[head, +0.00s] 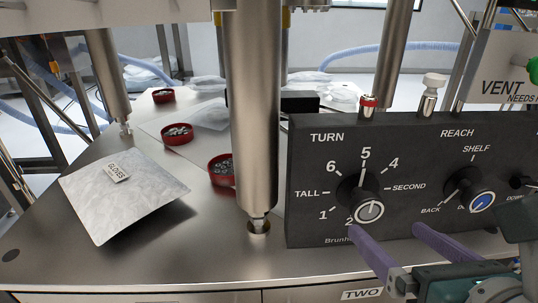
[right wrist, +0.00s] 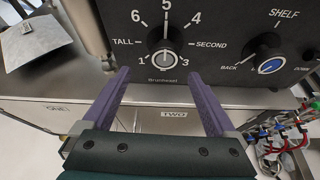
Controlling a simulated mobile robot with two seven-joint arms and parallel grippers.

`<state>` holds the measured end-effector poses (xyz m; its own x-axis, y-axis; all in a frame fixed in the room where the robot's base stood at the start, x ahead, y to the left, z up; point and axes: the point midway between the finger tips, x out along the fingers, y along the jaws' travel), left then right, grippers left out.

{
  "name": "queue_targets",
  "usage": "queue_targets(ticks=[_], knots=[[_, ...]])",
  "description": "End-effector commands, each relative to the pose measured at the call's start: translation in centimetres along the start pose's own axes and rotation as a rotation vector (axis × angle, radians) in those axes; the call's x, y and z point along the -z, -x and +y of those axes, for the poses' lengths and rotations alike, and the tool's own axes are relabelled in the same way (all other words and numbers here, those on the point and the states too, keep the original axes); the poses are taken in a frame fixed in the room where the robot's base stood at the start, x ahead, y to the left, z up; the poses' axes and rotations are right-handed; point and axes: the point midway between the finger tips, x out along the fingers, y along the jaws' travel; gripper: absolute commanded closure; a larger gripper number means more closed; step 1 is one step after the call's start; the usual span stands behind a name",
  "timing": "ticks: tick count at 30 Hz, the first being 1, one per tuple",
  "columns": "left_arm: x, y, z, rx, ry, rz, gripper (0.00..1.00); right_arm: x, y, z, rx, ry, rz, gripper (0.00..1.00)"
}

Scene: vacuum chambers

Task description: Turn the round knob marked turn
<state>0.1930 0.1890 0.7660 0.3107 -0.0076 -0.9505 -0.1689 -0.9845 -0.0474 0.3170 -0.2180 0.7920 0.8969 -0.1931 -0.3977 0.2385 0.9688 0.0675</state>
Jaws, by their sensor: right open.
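The round knob marked turn (head: 368,208) is black with a silver face. It sits on the black panel (head: 320,215), among the numbers 1 to 6 and the words TALL and SECOND. Its white line points up towards 5. The knob also shows in the right wrist view (right wrist: 164,59), ahead of the fingers. My right gripper (head: 388,231) is open, its purple fingers reaching towards the panel. In the right wrist view the gripper (right wrist: 158,76) is empty, its fingertips spread to either side, just below the knob. I see no contact with it. My left gripper is out of view.
A second knob with a blue face (head: 481,201), marked REACH, is to the right on the panel. A steel column (head: 252,110) stands left of the panel. A silver GLOVES packet (head: 125,197) and red dishes (head: 177,134) lie on the metal table (head: 150,255).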

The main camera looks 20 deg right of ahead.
Motion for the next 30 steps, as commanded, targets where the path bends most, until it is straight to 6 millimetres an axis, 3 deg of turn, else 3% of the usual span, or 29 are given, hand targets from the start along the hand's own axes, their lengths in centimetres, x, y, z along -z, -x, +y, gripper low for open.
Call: queue_targets(ticks=[5,18,30], knots=[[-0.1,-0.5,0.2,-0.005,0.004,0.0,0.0,-0.5,-0.9,-0.4,0.022,0.069,-0.023,0.08],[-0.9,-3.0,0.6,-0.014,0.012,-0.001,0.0,-0.5,-8.5,-0.5,0.02,0.063,-0.02,0.08],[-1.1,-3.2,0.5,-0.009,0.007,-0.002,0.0,-0.7,-9.6,-0.5,0.019,0.062,-0.017,0.08]])
